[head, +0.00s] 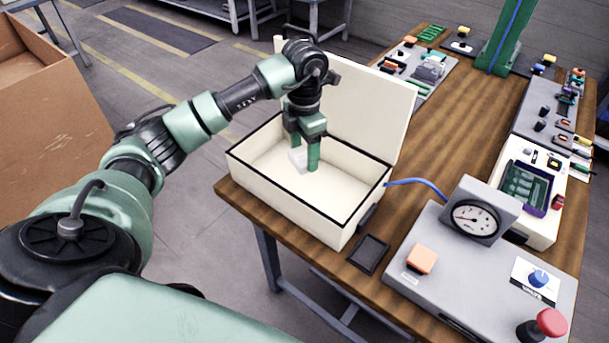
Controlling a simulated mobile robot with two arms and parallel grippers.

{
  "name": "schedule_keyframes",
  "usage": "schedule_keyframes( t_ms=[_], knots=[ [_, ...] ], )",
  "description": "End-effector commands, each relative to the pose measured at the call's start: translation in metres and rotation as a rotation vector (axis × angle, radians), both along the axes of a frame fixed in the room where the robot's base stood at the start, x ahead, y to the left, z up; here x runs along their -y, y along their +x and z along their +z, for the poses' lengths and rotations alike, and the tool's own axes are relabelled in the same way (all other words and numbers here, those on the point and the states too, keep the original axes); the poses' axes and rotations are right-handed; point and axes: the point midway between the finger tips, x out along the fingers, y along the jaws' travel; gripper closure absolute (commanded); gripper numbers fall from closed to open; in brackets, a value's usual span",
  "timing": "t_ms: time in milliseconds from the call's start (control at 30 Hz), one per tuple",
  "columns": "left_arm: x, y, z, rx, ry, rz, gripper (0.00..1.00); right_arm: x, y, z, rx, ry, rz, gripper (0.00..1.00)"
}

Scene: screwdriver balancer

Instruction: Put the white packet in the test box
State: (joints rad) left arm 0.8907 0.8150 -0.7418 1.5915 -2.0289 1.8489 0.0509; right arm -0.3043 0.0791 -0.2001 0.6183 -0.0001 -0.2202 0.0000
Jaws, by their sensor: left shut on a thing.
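The white packet (298,160) is between the fingers of my left gripper (304,157), which is shut on it. The gripper points down into the open cream test box (290,213) with a dark rim. The packet is inside the outline of the box; I cannot tell whether it touches the floor of the box. The box lid (362,110) stands raised at the back. My right gripper is not in view.
A grey panel with a gauge (473,218), an orange button (422,259) and a red knob (551,322) stands right of the box. A blue hose (418,182) runs between them. A small black tray (368,254) lies in front. A cardboard box (45,110) is at far left.

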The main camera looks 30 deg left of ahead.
Motion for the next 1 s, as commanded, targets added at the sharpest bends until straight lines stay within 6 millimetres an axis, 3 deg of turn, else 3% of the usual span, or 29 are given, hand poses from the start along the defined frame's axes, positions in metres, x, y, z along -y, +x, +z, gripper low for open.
schedule_keyframes(
  t_ms=[200,467,700,1000],
  knots=[
    [0.0,-0.001,-0.045,-0.002,0.0,0.0,0.79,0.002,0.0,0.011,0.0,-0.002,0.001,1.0],
    [0.001,0.0,-0.065,-0.001,0.0,-0.001,0.79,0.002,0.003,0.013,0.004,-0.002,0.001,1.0],
    [0.001,0.0,-0.098,-0.001,-0.002,-0.001,0.79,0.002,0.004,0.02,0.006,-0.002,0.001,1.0],
    [0.001,0.0,-0.102,0.001,0.0,-0.002,0.79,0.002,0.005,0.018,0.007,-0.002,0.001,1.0]
  ],
)
